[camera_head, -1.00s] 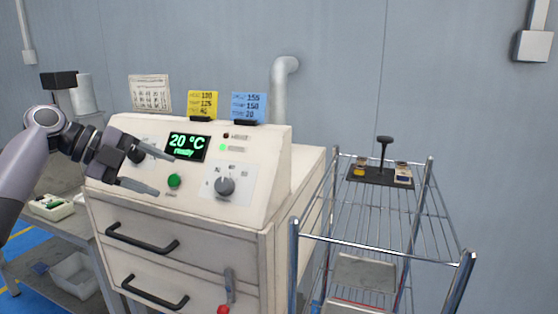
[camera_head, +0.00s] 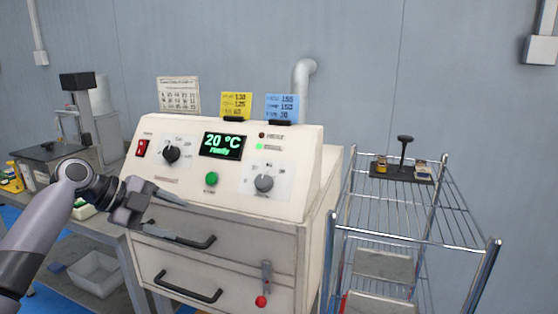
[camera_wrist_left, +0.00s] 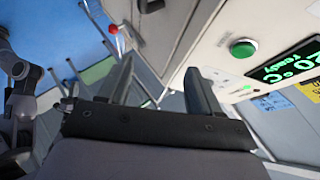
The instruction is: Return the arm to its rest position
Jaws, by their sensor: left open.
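My left arm (camera_head: 45,232) comes in from the left in the head view. Its gripper (camera_head: 196,220) is open and empty, in front of the cream machine (camera_head: 240,170), at the height of the top drawer handle and below the control panel. The fingers overlap the left part of that handle in the picture; I cannot tell whether they touch it. In the left wrist view the two fingers (camera_wrist_left: 160,85) stand apart with nothing between them. My right gripper does not show in the head view.
The panel has a display (camera_head: 222,146) reading 20 °C ready, a green button (camera_head: 211,179), two knobs and a red switch (camera_head: 142,149). Drawer handles (camera_head: 188,287) and a red-knobbed lever (camera_head: 264,285) stick out below. A wire rack (camera_head: 410,225) stands right; a bench with a grey bin (camera_head: 95,272) stands left.

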